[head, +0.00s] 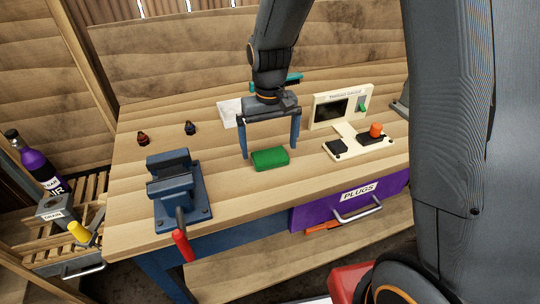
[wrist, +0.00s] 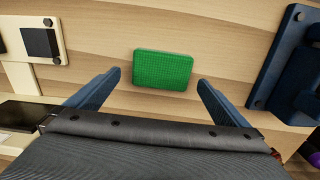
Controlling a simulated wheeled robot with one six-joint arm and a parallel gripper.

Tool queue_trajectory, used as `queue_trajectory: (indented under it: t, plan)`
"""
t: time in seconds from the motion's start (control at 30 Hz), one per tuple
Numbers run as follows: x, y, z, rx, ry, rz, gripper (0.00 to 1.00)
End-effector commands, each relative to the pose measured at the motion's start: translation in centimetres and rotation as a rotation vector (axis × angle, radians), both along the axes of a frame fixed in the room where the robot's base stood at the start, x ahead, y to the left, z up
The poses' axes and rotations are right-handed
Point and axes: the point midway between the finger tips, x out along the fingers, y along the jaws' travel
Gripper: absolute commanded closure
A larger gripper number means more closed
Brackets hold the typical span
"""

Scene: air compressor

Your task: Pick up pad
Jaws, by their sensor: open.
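The pad is taken to be the green rectangular block (head: 270,159) lying flat on the wooden workbench, near the middle of the head view. In the wrist view the green pad (wrist: 163,69) lies just beyond the fingertips, between their lines. My gripper (head: 270,150) is open, with its two blue fingers pointing down. In the head view the left fingertip is just left of the pad and the right one is behind its right end. In the wrist view both fingers (wrist: 158,82) are apart from the pad, with nothing between them.
A blue vise (head: 178,190) stands at the bench's left front. A white thread gauge (head: 345,106) and a pale base with an orange knob (head: 376,130) stand right. Two small plugs (head: 190,128) sit at the left. Bare wood surrounds the pad.

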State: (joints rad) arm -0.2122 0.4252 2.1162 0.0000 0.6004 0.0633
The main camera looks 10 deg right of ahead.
Motion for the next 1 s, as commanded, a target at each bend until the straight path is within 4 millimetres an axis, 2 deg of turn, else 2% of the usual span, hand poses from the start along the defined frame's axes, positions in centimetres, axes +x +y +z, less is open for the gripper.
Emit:
queue_trajectory:
  t: [0.2, 0.43, 0.47, 0.7, 1.0]
  plan:
    - [-0.1, 0.1, -1.7, 0.000, 0.001, 0.003, 0.00]
    - [-0.1, 0.2, -1.8, 0.000, 0.000, 0.004, 0.00]
    - [-0.1, 0.2, -1.8, 0.000, 0.000, 0.004, 0.03]
    - [-0.1, 0.2, -1.8, 0.000, 0.000, 0.004, 0.44]
    - [-0.1, 0.2, -1.5, 0.000, -0.002, 0.004, 0.44]
